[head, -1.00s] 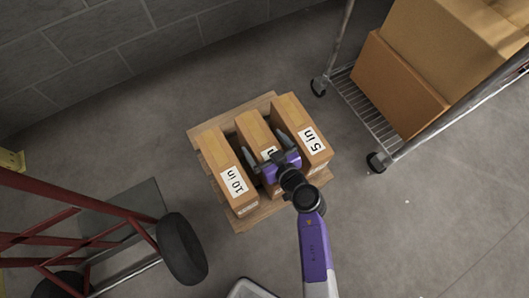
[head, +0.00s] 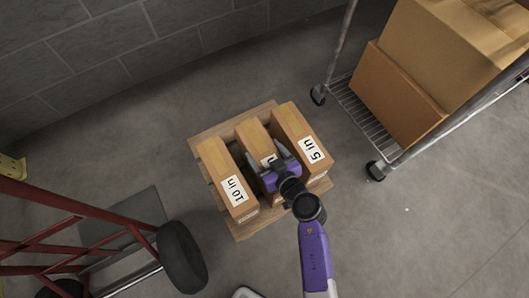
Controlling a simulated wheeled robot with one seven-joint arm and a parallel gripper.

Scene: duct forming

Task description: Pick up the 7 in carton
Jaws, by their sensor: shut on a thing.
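Three long cardboard cartons stand side by side on a wooden pallet (head: 265,107). The left one is the 10 in carton (head: 222,165) and the right one is the 5 in carton (head: 291,122). The middle carton (head: 252,133) has a white label mostly hidden by my gripper, so its size cannot be read. My gripper (head: 267,156) is over the middle carton, with one finger on each side of it, shut on it. The lower end of that carton is hidden under my gripper and wrist.
A wire cart (head: 358,108) with large brown boxes (head: 395,95) stands at upper right. A red hand truck (head: 60,215) with a black wheel (head: 182,257) is at lower left. A block wall (head: 130,60) runs along the back. The floor right of the pallet is clear.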

